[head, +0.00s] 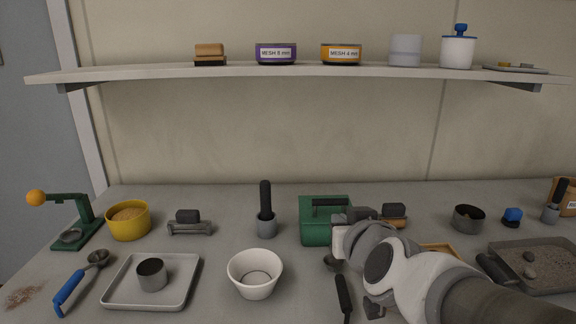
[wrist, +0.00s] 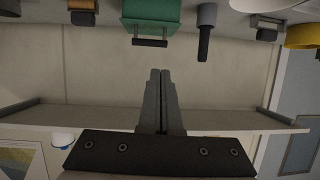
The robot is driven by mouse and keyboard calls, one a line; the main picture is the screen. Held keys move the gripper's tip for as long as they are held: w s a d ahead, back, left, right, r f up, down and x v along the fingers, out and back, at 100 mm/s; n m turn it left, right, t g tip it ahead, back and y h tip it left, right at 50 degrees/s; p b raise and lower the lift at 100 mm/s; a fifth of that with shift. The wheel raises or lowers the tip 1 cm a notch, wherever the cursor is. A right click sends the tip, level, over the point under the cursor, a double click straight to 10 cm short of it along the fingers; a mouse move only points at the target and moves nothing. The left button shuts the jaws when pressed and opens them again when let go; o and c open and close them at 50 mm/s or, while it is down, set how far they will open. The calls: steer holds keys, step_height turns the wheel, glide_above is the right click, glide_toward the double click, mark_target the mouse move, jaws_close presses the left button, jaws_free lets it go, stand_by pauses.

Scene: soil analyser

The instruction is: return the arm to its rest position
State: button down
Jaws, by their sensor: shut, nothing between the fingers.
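My arm (head: 420,280) reaches in from the lower right of the head view, over the front right of the counter. Its far end is in front of the green box (head: 316,228), and I cannot make out the fingers there. In the wrist view my gripper (wrist: 160,73) is shut, with its two fingers together and nothing between them. That view is upside down, with the counter things along its top edge; the green box (wrist: 150,14) shows beyond the fingertips, apart from them.
A grey tray with a metal cup (head: 151,274), a white bowl (head: 255,274) and a yellow tub (head: 128,221) stand left of my arm. A soil tray (head: 545,268) lies to its right. A shelf (head: 300,70) with tubs runs above. The wall between is bare.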

steer(key=s+d+f+g, duration=0.2)
steer(key=s+f+g, duration=0.15)
steer(key=s, duration=0.35)
steer(key=s+d+f+g, duration=0.15)
steer(key=s+g, duration=0.25)
steer(key=s, duration=0.4)
step_height(320, 180, up, 17)
steer(key=p, duration=1.8)
steer(key=shift+s+r+h, duration=0.2)
steer(key=shift+s+h, duration=0.2)
steer(key=shift+s, duration=0.05)
steer(key=shift+d+m+g, duration=0.15)
steer(key=shift+m+g, duration=0.1)
steer(key=shift+m, duration=0.05)
